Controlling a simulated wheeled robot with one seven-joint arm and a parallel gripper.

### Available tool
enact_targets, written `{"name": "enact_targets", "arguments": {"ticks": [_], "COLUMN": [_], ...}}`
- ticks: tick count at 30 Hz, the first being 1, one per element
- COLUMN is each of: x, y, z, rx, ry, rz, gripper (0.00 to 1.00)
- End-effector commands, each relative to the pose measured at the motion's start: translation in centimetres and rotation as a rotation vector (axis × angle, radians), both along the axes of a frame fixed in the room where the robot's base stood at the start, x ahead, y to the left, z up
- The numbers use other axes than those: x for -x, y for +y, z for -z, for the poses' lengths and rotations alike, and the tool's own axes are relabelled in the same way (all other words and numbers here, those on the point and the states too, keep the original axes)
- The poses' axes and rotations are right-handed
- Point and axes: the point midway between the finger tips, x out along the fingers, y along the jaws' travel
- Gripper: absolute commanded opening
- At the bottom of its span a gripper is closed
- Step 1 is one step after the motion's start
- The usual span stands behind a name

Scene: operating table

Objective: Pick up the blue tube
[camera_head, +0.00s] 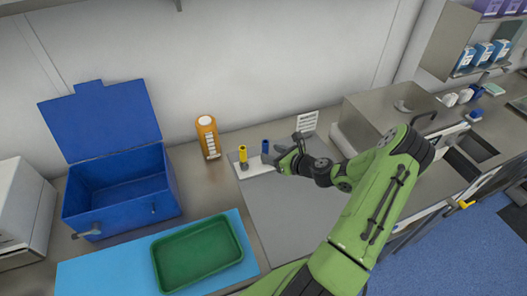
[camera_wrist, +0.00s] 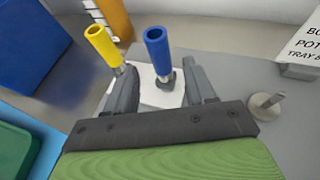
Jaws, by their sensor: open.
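The blue tube (camera_head: 265,146) stands upright on a white plate (camera_head: 260,168) near the wall. In the wrist view the blue tube (camera_wrist: 158,48) appears between my two fingers, near their tips; I cannot tell whether it is fully between them. My gripper (camera_head: 283,160) is open and reaches in from the right, just beside the tube. In the wrist view my gripper (camera_wrist: 162,75) shows a gap on both sides of the tube's base. A yellow tube (camera_head: 243,152) stands to the left of the blue one; in the wrist view the yellow tube (camera_wrist: 102,44) is outside my left finger.
An orange bottle (camera_head: 208,137) stands left of the plate. An open blue box (camera_head: 120,210) and a green tray (camera_head: 156,268) are further left. A small white sign (camera_head: 307,123) stands behind my gripper. The grey mat (camera_head: 275,205) in front is mostly clear.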

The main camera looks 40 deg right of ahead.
Motion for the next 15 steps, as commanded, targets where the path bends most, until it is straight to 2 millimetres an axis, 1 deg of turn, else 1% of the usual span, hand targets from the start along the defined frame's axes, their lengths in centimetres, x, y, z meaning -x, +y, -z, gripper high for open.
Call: {"name": "enact_targets", "arguments": {"ticks": [1, 5, 9, 12, 15], "x": [-0.8, -2.0, -4.5, -5.8, -6.3], "y": [0.1, 0.2, 0.5, 0.6, 0.6], "z": [0.4, 0.9, 2.0, 2.6, 2.8], "rx": [0.002, 0.002, 0.003, 0.002, 0.002], "ry": [0.001, 0.002, 0.001, 0.001, 0.002], "rz": [-0.002, -0.001, -0.002, -0.001, 0.0], "gripper": [0.54, 0.54, 0.54, 0.54, 0.54]}}
